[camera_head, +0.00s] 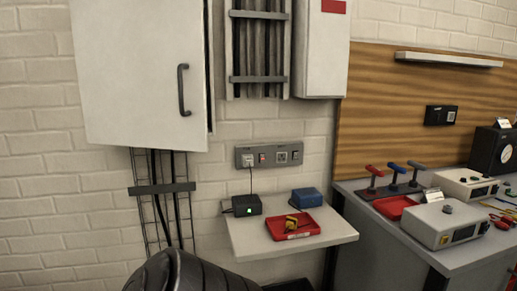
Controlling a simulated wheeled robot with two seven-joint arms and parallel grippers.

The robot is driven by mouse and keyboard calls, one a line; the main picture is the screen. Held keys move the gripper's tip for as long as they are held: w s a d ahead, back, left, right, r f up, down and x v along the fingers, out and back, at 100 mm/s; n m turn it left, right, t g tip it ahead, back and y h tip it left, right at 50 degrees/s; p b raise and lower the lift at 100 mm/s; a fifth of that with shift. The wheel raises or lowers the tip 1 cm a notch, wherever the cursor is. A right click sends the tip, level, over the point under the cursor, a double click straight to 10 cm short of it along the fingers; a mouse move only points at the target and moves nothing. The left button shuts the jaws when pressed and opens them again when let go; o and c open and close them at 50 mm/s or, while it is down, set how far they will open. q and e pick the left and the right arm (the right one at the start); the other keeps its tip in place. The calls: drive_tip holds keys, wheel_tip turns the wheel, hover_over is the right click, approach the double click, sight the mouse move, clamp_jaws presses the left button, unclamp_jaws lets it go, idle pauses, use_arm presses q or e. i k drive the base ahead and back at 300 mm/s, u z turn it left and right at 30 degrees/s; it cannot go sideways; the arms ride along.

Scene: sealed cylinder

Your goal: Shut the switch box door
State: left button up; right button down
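The switch box door (135,75) is a large, plain, pale grey panel at the upper left of the head view. Its dark vertical bar handle (184,90) sits near the right edge. A narrow dark strip runs along the door's right side, between it and a thin pale edge. I cannot tell from this view how far the door stands open. The inside of the box is hidden behind the door. Neither of my grippers shows in the head view, and nothing is seen touching the door or handle.
Cables on a rack (162,188) run below the door. A white shelf (250,247) holds a red tray (272,232), a black box (247,205) and a blue box (307,197). A grey workbench (470,262) with instruments stands right.

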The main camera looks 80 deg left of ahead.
sight(141, 66)
drive_tip(key=u, duration=5.4)
drive_tip(key=k, duration=0.5)
drive_tip(key=z, duration=0.6)
